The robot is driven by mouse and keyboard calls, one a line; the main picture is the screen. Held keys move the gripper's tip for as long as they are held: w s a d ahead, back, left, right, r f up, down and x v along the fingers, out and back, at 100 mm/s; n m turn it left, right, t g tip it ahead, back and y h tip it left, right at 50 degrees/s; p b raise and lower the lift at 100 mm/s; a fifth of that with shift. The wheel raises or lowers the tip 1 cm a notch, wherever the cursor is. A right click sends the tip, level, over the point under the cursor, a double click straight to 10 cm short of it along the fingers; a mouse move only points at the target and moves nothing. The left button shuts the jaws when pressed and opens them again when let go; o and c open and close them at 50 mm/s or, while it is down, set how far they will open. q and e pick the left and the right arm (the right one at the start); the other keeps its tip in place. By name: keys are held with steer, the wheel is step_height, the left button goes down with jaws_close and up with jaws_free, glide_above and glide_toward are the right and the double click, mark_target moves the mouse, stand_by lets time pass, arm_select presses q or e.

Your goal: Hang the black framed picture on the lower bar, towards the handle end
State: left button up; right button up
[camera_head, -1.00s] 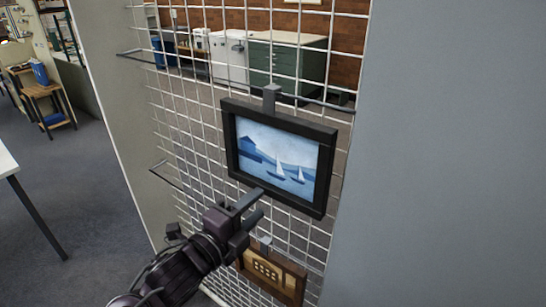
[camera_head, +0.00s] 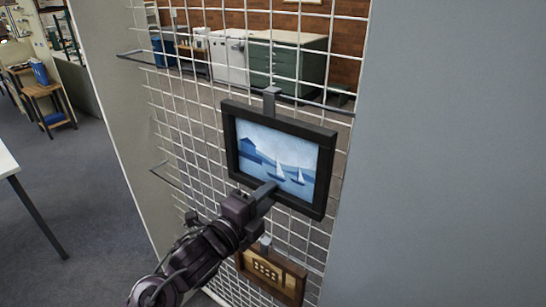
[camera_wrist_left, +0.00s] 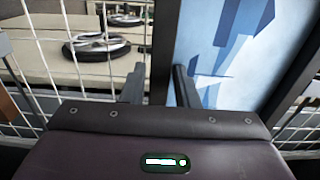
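The black framed picture (camera_head: 328,165), a blue sailboat scene, hangs by a grey hook (camera_head: 270,97) from the upper bar (camera_head: 205,76) on a white wire mesh panel. My left gripper (camera_head: 266,192) is at its lower edge, one finger in front of the image. In the left wrist view, a black frame side (camera_wrist_left: 160,45) lies between the two fingers (camera_wrist_left: 158,85), with gaps showing, so the gripper looks open around it. The lower bar (camera_head: 176,180) shows at its left; the rest is largely hidden by my arm. I cannot make out a handle. My right gripper is out of view.
A brown framed piece (camera_head: 284,283) hangs below the black picture, close to my left gripper. A plain grey surface (camera_head: 440,150) fills the right side. A pale panel (camera_head: 118,110) edges the mesh at left. Cabinets (camera_head: 285,65) stand behind the mesh.

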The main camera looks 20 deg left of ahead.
arm_select(q)
jaws_close()
steer(key=shift+r+p, duration=1.3)
steer(key=shift+r, duration=0.45)
steer(key=shift+s+a+f, duration=0.1)
steer(key=shift+s+a, duration=0.05)
steer(key=shift+s, duration=0.1)
steer(key=p, duration=0.2)
glide_toward(274, 178)
steer(key=shift+s, duration=1.05)
steer(key=shift+a, duration=0.35)
